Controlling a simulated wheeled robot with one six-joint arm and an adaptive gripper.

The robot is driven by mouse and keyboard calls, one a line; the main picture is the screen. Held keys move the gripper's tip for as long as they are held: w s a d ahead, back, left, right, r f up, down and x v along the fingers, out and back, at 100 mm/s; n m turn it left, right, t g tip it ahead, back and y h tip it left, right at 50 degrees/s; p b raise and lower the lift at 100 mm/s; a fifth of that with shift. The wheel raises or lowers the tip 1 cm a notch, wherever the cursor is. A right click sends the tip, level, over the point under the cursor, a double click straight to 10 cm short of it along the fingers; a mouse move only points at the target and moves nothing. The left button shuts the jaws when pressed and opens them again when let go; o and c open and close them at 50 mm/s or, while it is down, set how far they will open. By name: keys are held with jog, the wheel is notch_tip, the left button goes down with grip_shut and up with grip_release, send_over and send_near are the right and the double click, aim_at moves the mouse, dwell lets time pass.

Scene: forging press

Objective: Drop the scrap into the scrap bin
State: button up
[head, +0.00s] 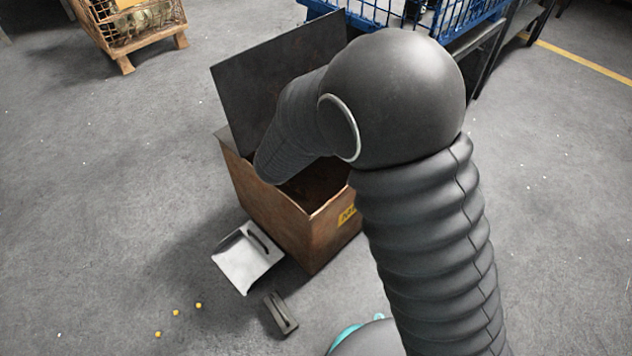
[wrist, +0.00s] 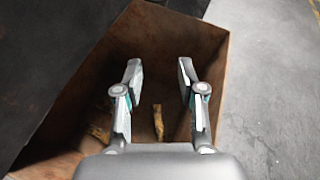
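The scrap bin (head: 275,222) is a rusty brown open box with a dark raised lid (head: 240,95) and a yellow label on its side. In the wrist view, my gripper (wrist: 159,75) is over the bin's opening, pointing down inside its walls (wrist: 215,60). Its two fingers are apart with nothing between the tips. Two small yellow-brown pieces lie low in the bin: one narrow piece (wrist: 158,122) between and below the fingers, one (wrist: 98,133) to the left, partly behind a finger. In the head view my arm hides the gripper and part of the bin.
A light dustpan (head: 245,262) and a dark brush (head: 281,313) lie on the floor before the bin. Several small yellow bits (head: 176,312) lie nearby. A wooden crate (head: 125,30) stands back left, a blue basket (head: 465,20) behind. Floor at left is clear.

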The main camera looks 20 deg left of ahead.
jog(key=d+v, duration=0.1)
jog(key=v, duration=0.8)
jog(key=shift+a, duration=0.5)
jog(key=shift+r, duration=0.1)
jog(key=s+d+f+m+g+h, duration=0.15)
jog(key=s+d+m+g, duration=0.25)
jog(key=d+m, duration=0.45)
jog(key=s+d+f+m+g+h, duration=0.15)
jog(key=s+d+m+g, duration=0.25)
jog(key=d+m, duration=0.45)
jog(key=s+d+r+m+y, duration=0.2)
jog(key=s+d+r+m, duration=0.2)
jog(key=d+r+m, duration=0.3)
jog(key=s+d+r+m+y, duration=0.2)
jog(key=s+d+r+m, duration=0.2)
jog(key=d+r+m, duration=0.4)
jog(key=d+m, duration=0.4)
jog(key=d, duration=0.3)
jog(key=shift+d+r+m, duration=0.3)
jog(key=shift+m, duration=0.1)
jog(key=shift+a, duration=0.1)
